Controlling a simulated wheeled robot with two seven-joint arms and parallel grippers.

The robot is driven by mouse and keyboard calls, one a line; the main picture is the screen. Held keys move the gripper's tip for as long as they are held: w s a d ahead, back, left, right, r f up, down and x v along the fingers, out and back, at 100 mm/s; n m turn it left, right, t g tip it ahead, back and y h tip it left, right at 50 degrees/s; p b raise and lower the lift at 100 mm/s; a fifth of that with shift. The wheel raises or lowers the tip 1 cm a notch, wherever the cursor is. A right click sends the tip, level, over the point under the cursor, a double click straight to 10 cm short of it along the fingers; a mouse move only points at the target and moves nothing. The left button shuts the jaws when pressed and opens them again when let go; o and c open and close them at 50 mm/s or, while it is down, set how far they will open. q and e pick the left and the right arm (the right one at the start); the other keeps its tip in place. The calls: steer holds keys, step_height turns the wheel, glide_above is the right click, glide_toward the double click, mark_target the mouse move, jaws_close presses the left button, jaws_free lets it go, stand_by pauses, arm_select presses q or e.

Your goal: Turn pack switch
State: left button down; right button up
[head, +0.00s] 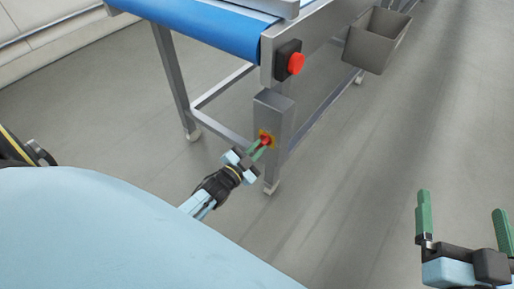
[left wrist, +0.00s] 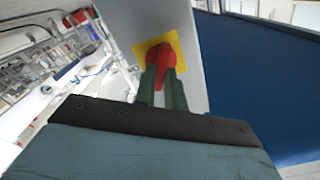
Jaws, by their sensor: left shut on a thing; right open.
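The pack switch (left wrist: 163,54) is a red knob on a yellow plate (left wrist: 178,40), mounted on a grey box (head: 273,104) on the conveyor's leg. In the head view the red knob (head: 266,141) shows small at the tip of my left gripper (head: 260,148). My left gripper's green fingers (left wrist: 161,88) are shut on the red knob, one on each side. The knob's handle looks slightly tilted in the left wrist view. The fingers hide part of the knob and plate. My right gripper (head: 464,222) is open and empty over the floor at the lower right.
A conveyor with a blue belt (head: 205,27) stands above the box. A red push button (head: 296,63) on a black base sits on its frame. A grey bin (head: 377,40) hangs to the right. The floor (head: 370,150) at right is clear.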

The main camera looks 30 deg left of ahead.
arm_select(q)
steer(key=m, duration=0.3)
steer(key=shift+f+m, duration=0.1)
steer(key=shift+m, duration=0.9)
arm_select(e)
steer(key=shift+d+f+g, duration=0.3)
steer(key=shift+f+g, duration=0.3)
steer(key=shift+f, duration=0.35)
arm_select(q)
steer(key=c, duration=1.5)
jaws_free()
arm_select(e)
steer(key=shift+a, duration=0.1)
arm_select(q)
steer(key=shift+o, duration=0.2)
steer(key=shift+s, duration=0.15)
steer(key=s+p, duration=0.4)
steer(key=s, duration=0.9)
steer(key=shift+a, duration=0.45)
arm_select(e)
steer(key=s+d+f+g+h, duration=0.4)
steer(key=s+f+g, duration=0.5)
steer(key=f, duration=0.3)
steer(key=shift+s+d+m+g, duration=0.2)
steer(key=shift+d+m+g, duration=0.2)
steer(key=shift+d+g, duration=0.25)
